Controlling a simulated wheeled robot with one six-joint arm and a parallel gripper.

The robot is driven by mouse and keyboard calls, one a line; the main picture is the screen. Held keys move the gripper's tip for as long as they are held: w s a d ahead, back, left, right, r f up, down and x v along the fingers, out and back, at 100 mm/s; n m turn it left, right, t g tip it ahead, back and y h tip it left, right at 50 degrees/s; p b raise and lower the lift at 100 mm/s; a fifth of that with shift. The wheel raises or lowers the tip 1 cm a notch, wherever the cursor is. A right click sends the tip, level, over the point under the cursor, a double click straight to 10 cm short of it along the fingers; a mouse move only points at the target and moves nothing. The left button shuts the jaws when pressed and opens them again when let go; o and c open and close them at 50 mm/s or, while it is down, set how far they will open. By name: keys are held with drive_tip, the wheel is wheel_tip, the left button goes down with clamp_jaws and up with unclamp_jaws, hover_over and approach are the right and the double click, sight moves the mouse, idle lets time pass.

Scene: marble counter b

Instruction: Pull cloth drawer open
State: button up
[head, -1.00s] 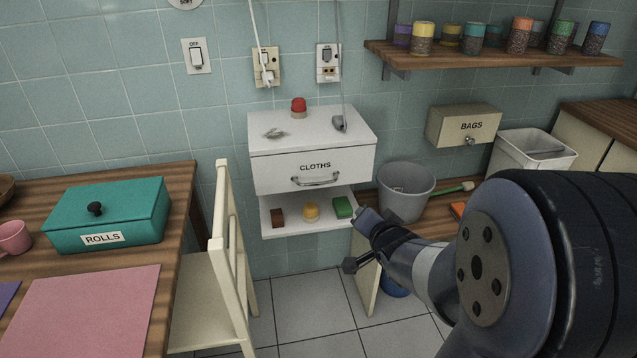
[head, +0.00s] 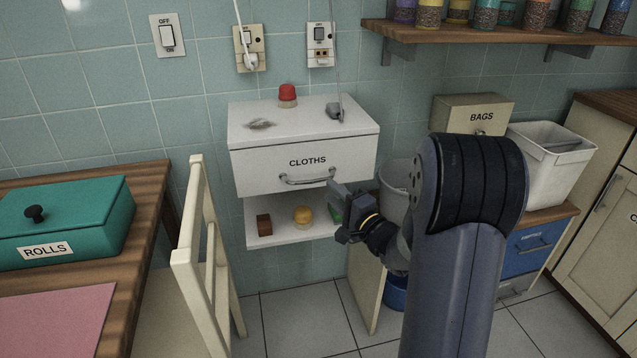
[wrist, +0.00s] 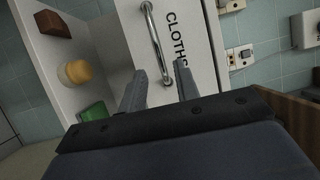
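The white drawer marked CLOTHS (head: 260,170) is closed under a white top. It has a curved metal handle (head: 307,180) on its front. My gripper (head: 340,205) is just below and right of the handle's right end, in front of the shelf. In the wrist view my gripper (wrist: 160,68) has its two fingers apart. The near end of the handle (wrist: 155,40) shows between them in the picture. I cannot tell whether the fingers reach around or touch it.
The open shelf (head: 275,233) below holds a brown block (head: 264,225), a yellow round item (head: 303,214) and a green block (head: 336,214), partly hidden. A cream chair (head: 195,245) stands at left. A grey bucket (head: 396,180) stands at right, partly behind my arm.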

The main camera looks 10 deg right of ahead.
sight(319, 180)
drive_tip(key=b+x, duration=0.1)
drive_tip(key=x, duration=0.5)
drive_tip(key=shift+w+a, duration=0.15)
drive_tip(key=shift+w, duration=0.2)
clamp_jaws()
